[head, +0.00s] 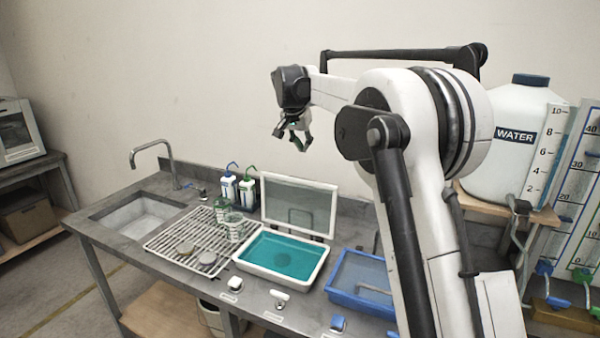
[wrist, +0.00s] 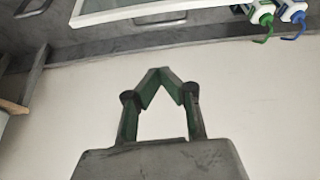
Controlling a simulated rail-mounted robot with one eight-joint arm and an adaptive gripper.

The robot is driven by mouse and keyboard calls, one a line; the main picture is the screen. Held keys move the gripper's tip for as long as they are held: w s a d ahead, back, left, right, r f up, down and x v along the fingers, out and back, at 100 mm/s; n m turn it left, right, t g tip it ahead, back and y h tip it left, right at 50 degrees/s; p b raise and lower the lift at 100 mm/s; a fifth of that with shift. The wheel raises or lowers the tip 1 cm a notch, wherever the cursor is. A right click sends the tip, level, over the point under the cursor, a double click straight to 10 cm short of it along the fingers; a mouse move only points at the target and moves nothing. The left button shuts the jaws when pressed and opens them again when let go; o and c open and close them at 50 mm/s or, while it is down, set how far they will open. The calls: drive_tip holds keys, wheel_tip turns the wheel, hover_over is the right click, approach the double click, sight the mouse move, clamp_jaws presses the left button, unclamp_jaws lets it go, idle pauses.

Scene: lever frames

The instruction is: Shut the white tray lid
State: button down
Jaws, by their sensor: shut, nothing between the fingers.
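The white tray (head: 268,276) holds teal liquid and sits on the grey bench in the head view. Its white-framed lid (head: 298,200) with a clear pane stands open, nearly upright, along the tray's back edge. Part of a white frame (wrist: 130,14), seemingly the lid's, shows at the top of the wrist view. My gripper (head: 301,146) is raised above the lid, clear of it, near the back wall. In the wrist view my gripper (wrist: 162,73) is shut and empty, its green-padded fingertips together.
A blue tray (head: 345,296) stands right of the white tray. A wire rack (head: 175,245) with glassware and a sink lie left. Wash bottles (head: 237,190) stand left of the lid. A large water jug (head: 510,140) is far right. The air above the tray is clear.

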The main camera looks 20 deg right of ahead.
drive_tip(key=w+f+p, duration=0.2)
drive_tip(key=w+f, duration=0.1)
drive_tip(key=f, duration=0.8)
drive_tip(key=shift+w+d+f+m, duration=0.2)
drive_tip(key=shift+w+d+m, duration=0.1)
drive_tip(key=shift+w+d, duration=0.1)
drive_tip(key=shift+s, duration=0.15)
idle(0.3)
